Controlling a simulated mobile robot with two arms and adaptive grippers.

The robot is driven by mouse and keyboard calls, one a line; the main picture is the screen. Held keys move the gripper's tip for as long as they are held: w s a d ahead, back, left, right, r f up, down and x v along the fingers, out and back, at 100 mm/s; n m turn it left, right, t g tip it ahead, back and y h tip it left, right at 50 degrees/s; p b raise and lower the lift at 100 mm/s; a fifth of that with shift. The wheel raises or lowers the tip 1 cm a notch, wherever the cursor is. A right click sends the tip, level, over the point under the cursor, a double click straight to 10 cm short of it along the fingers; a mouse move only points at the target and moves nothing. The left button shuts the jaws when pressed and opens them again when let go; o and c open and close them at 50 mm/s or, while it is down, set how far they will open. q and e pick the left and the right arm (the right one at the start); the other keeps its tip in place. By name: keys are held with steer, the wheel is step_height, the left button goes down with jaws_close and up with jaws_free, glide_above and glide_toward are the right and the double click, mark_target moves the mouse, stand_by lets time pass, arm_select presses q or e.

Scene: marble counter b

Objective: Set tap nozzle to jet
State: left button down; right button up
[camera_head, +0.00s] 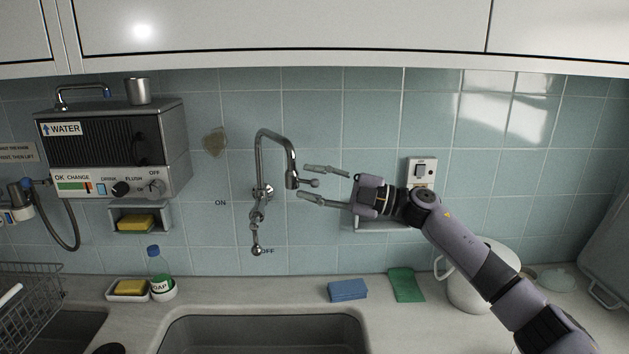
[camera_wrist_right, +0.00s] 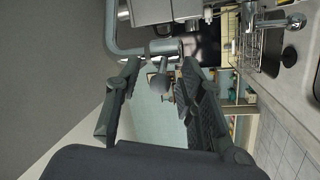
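The chrome tap (camera_head: 262,160) is mounted on the tiled wall, its gooseneck spout arching over to the right. The nozzle (camera_head: 292,180) hangs at the spout's end, with a small knobbed lever (camera_head: 312,183) sticking out to the right. My right gripper (camera_head: 304,181) is open beside the nozzle, its fingers pointing left, one above and one below the lever. In the right wrist view the nozzle (camera_wrist_right: 165,46) and the lever's round knob (camera_wrist_right: 158,83) show between the spread fingers (camera_wrist_right: 160,72). I cannot tell whether a finger touches the lever. My left gripper is not in view.
A sink (camera_head: 265,335) lies below the tap. A water unit (camera_head: 115,145) hangs at left. A soap bottle (camera_head: 157,268), a blue sponge (camera_head: 347,290), a green cloth (camera_head: 405,285) and a white pot (camera_head: 476,285) stand along the counter. Cabinets (camera_head: 280,28) run above.

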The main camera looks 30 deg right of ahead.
steer(key=shift+c, duration=0.2)
jaws_close()
